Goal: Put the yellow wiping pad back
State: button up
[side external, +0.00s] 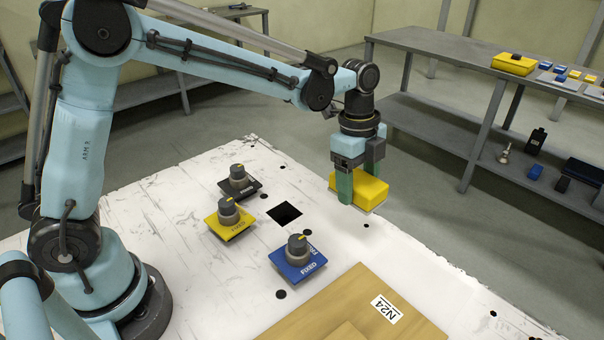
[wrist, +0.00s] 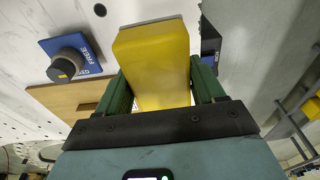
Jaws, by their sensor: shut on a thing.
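The yellow wiping pad (side external: 368,190) is a bright yellow block near the far right edge of the white table. My gripper (side external: 355,188) has its green fingers shut on it. In the wrist view the pad (wrist: 155,60) sits between the two green fingers of my gripper (wrist: 163,90) and sticks out beyond them. In the side view the pad is close to the table top; I cannot tell whether it touches it. A marked storage place for the pad cannot be made out.
Blue (side external: 298,258), yellow (side external: 228,218) and black (side external: 240,184) knob plates stand on the white table (side external: 180,215), around a square hole (side external: 284,214). A wooden board (side external: 340,310) marked N24 lies in front. A grey shelf (side external: 430,42) behind right holds another yellow block (side external: 514,65) and small parts.

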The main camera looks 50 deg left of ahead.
jog(key=s+a+r, duration=0.2)
jog(key=a, duration=0.9)
send_over(291, 178)
jog(key=f, duration=0.6)
jog(key=shift+s+d, duration=0.15)
jog(key=shift+s, duration=0.05)
jog(key=shift+w+a+f, duration=0.15)
jog(key=shift+a+f, duration=0.1)
jog(key=shift+a, duration=0.2)
jog(key=shift+f, duration=2)
jog(key=shift+f, duration=0.15)
jog(key=o, duration=1.1)
